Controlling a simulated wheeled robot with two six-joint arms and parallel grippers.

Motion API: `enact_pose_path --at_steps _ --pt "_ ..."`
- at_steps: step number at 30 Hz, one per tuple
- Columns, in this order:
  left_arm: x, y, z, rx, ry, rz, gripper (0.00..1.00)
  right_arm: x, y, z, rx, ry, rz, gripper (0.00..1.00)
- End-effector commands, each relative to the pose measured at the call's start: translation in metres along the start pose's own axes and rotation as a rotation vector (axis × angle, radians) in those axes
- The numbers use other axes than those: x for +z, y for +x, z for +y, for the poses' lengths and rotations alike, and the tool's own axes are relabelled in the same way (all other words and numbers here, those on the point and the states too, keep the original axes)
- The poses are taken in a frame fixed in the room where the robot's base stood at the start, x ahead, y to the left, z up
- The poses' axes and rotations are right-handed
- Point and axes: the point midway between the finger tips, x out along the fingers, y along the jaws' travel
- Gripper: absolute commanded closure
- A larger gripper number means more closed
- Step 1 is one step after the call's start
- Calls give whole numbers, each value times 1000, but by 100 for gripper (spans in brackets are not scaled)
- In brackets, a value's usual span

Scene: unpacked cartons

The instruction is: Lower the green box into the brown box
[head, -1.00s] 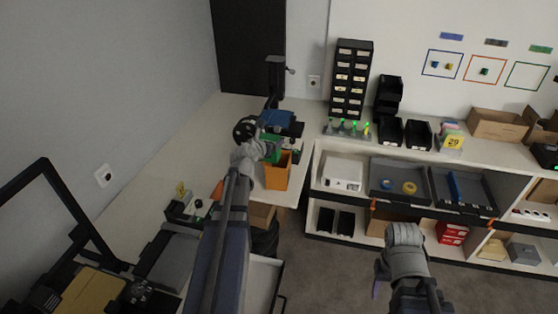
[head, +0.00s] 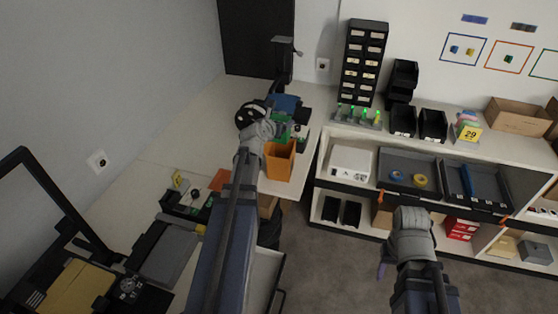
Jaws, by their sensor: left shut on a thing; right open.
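My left arm reaches over the white bench, and its gripper (head: 272,130) is at the far end beside and behind the orange bin. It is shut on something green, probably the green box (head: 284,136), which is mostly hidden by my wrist. An open brown box (head: 518,117) stands on the right-hand counter, far from my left gripper. Another brown box (head: 267,206) shows partly below the bench edge; I cannot tell which one the task means. My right gripper (head: 383,268) is open and empty over the floor, mostly hidden by its wrist.
An orange bin (head: 279,162) stands at the bench edge close to my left gripper. A blue item (head: 286,103) and dark equipment are behind it. A black drawer cabinet (head: 364,62) and black bins (head: 418,122) stand on the counter. The grey floor (head: 330,265) between is clear.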

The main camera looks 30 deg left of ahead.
Motion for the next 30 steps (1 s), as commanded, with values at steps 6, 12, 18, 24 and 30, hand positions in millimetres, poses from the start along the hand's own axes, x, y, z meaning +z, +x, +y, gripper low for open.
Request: enact_pose_path --at_steps 6,12,18,24,30 --pt "-29 12 0 0 0 0 72 -2 31 -3 0 1 0 50" --pt "-38 16 0 0 0 0 72 -2 40 -4 0 2 0 50" --pt "-36 15 0 0 0 0 72 -2 39 -4 0 2 0 50" --pt "-36 15 0 0 0 0 0 -2 39 -4 0 2 0 50" --pt "-36 14 0 0 0 0 0 -2 39 -4 0 1 0 50"
